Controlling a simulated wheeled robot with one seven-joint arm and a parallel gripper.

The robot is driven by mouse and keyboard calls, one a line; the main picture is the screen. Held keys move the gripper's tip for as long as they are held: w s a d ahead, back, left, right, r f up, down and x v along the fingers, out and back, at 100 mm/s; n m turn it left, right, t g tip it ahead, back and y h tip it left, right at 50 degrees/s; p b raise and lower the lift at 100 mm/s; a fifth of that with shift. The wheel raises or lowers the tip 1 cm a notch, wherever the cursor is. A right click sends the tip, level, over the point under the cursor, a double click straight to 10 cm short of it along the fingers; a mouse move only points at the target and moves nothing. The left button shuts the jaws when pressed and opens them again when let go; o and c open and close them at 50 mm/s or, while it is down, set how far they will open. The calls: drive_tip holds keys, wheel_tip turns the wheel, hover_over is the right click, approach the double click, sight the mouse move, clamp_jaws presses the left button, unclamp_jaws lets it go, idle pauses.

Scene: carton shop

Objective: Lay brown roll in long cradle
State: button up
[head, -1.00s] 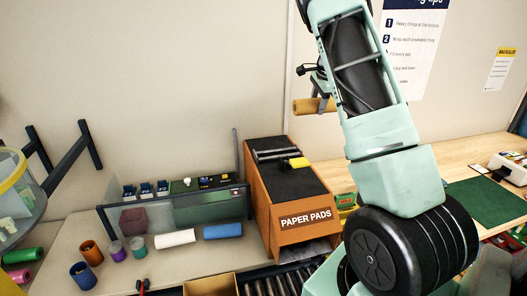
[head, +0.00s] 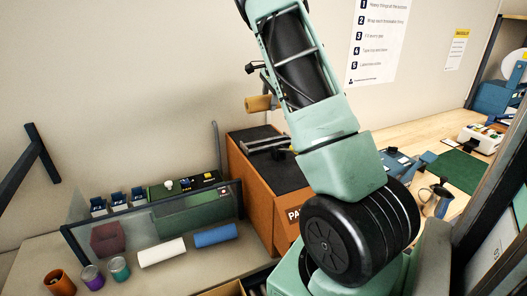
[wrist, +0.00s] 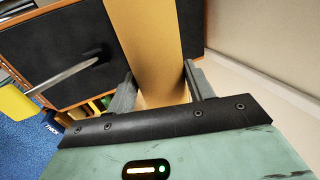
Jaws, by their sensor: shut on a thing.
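The brown roll (wrist: 150,40) lies between the two grey fingers of my gripper (wrist: 159,75) in the wrist view. My gripper is shut on it, and the roll runs up out of the picture. In the head view the roll (head: 259,103) is held in the air near the wall, above the back of the orange paper-pads box; part of it and most of my gripper are hidden behind my arm. I cannot make out a long cradle for certain in either view.
The orange box (head: 262,205) has a black top with a metal bar. Left of it are a white roll (head: 162,252), a blue roll (head: 215,236) and a glass-fronted panel (head: 150,220). At right, blue equipment (head: 398,160) and a green mat (head: 455,170) occupy the wooden bench.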

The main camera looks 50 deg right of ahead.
wheel_tip(320, 180, down, 3)
drive_tip(key=shift+f+b, duration=0.1)
drive_tip(key=shift+b, duration=0.9)
wheel_tip(320, 180, down, 9)
drive_tip(key=p, duration=0.3)
drive_tip(key=shift+f+p, duration=0.1)
drive_tip(key=shift+p, duration=0.3)
drive_tip(key=shift+f, duration=0.25)
drive_tip(key=shift+f, duration=0.1)
drive_tip(key=shift+f+b, duration=0.45)
drive_tip(key=shift+b, duration=0.15)
drive_tip(key=o, duration=1.1)
drive_tip(key=shift+r, duration=0.1)
